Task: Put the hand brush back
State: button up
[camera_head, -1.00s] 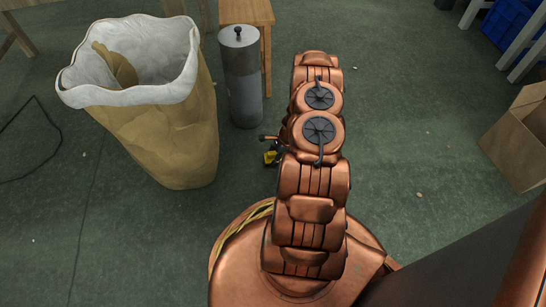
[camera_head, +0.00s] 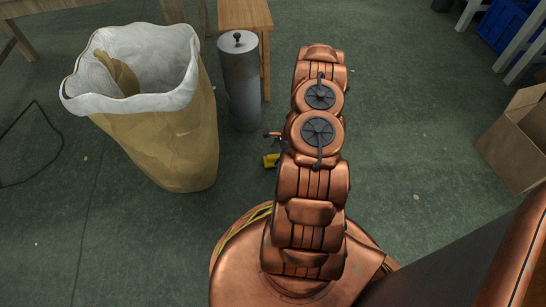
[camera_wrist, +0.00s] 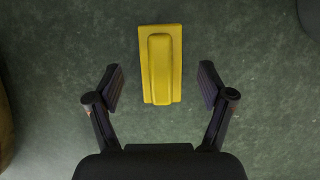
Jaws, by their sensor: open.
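The hand brush (camera_wrist: 161,65) looks like a yellow flat block with a raised yellow grip along its middle. It lies on the green floor, and its bristles are not visible. In the head view a small yellow part of the brush (camera_head: 271,160) shows just left of my arm; the rest is hidden. My gripper (camera_wrist: 161,84) is open and empty in the wrist view. Its two dark fingers stand apart to the left and right of the brush, with floor visible between each finger and the brush. In the head view my arm mostly hides the gripper.
A large paper sack with a white liner (camera_head: 165,135) stands at left, beside a grey metal cylinder (camera_head: 241,85) and a wooden stool (camera_head: 247,14). An open cardboard box (camera_head: 515,140) stands at right. Floor between my arm and the box is mostly clear.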

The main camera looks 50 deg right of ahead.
jog(key=p+v, duration=0.2)
jog(key=v, duration=0.5)
dwell(0.5)
